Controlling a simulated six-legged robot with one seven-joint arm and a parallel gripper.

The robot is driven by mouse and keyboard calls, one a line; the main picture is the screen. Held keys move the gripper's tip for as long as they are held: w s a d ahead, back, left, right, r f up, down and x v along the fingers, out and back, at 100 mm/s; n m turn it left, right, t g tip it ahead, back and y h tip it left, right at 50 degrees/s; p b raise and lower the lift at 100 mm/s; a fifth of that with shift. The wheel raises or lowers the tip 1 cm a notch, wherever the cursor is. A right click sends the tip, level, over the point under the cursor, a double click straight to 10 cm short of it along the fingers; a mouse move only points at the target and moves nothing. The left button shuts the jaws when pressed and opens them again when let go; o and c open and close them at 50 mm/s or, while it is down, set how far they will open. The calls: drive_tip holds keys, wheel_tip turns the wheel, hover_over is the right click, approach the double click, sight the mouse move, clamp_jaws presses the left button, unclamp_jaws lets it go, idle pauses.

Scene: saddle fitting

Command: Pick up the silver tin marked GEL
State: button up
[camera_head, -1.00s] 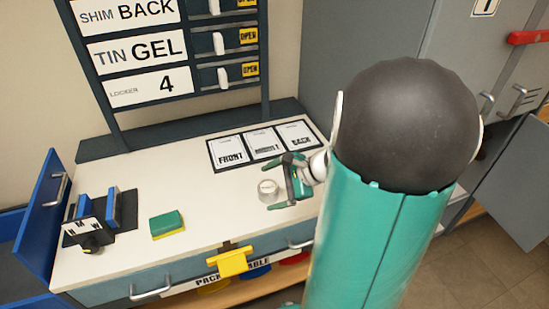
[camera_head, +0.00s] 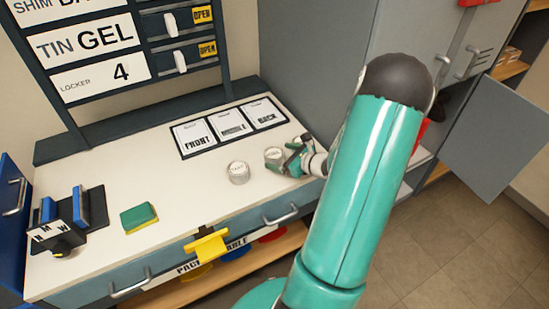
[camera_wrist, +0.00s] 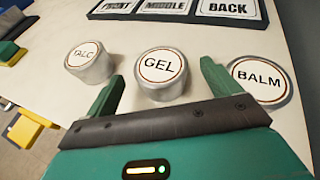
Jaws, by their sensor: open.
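The silver tin marked GEL (camera_wrist: 160,72) stands upright on the white worktop, and its lid label faces up in the wrist view. It also shows in the head view (camera_head: 272,155), right by the jaws. My gripper (camera_head: 284,157) is open and low over the worktop. In the wrist view its two green fingers flank the GEL tin, which sits between or just ahead of the fingertips; contact cannot be told. A tin marked TALC (camera_wrist: 90,62) stands left of it, also in the head view (camera_head: 238,172). A tin marked BALM (camera_wrist: 261,82) stands right, close to the right finger.
Cards marked FRONT, MIDDLE and BACK (camera_head: 232,128) lie behind the tins. A green and yellow sponge (camera_head: 139,217) and a black holder with blue uprights (camera_head: 70,220) stand left. A sign board (camera_head: 95,55) reads TIN GEL. Grey lockers (camera_head: 320,60) stand right, one door open.

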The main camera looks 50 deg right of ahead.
sight(270, 154)
drive_tip(key=x, duration=0.5)
drive_tip(key=shift+w+f, duration=0.25)
drive_tip(key=shift+f, duration=0.15)
drive_tip(key=shift+c, duration=0.2)
drive_tip(key=c, duration=1.1)
drive_tip(key=shift+r, duration=0.2)
